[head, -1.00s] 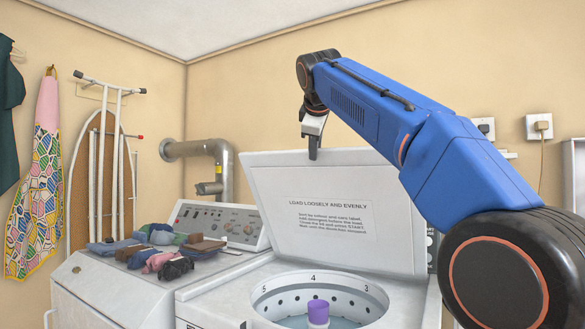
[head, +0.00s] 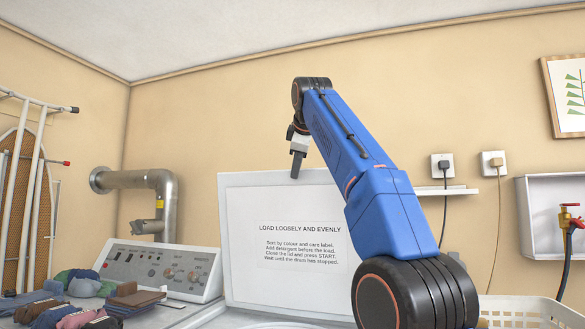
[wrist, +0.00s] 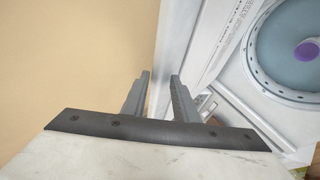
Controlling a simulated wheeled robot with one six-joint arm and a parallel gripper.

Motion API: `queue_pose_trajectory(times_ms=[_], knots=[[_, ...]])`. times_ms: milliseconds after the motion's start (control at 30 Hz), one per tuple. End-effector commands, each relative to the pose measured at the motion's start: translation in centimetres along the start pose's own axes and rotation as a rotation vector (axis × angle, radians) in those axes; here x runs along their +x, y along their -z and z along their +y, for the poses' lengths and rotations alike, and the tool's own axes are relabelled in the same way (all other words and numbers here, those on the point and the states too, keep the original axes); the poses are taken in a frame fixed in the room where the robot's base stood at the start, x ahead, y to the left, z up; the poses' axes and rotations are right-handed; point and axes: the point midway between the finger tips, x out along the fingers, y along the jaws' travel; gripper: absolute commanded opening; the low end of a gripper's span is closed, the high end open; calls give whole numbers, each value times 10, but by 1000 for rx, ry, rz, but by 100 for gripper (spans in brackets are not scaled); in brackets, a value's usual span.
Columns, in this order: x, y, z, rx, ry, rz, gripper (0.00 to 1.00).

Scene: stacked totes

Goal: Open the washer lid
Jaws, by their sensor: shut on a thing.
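The white washer lid (head: 285,275) stands raised, close to upright, in the head view. Its printed inner face is turned toward me. My gripper (head: 296,168) is at the lid's top edge, with its fingers pointing down. In the wrist view my gripper (wrist: 159,75) has a finger on each side of the lid's edge (wrist: 171,45) and is shut on it. The washer drum (wrist: 283,50) shows uncovered at the right of the wrist view, with a purple cap (wrist: 307,50) in its middle. The drum is mostly below the head view.
Folded clothes (head: 90,300) lie in front of a control panel (head: 160,268) at the left. A metal pipe (head: 165,200) comes from the wall behind. A white basket (head: 530,310) stands at the lower right, below a red-handled tap (head: 570,217).

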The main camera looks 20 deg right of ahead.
Motion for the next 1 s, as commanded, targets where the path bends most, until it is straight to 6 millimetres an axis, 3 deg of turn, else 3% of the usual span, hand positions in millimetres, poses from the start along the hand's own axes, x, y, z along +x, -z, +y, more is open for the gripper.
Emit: queue_pose_trajectory(times_ms=[33,300,333,367,767,1000], knots=[[8,-2,-2,-2,13,-10,0],[9,-2,-3,-2,15,-11,0],[9,-2,-3,-2,15,-11,34],[8,-2,-3,-2,15,-11,36],[0,0,-1,-1,6,-4,36],[-30,0,0,-1,4,-3,36]])
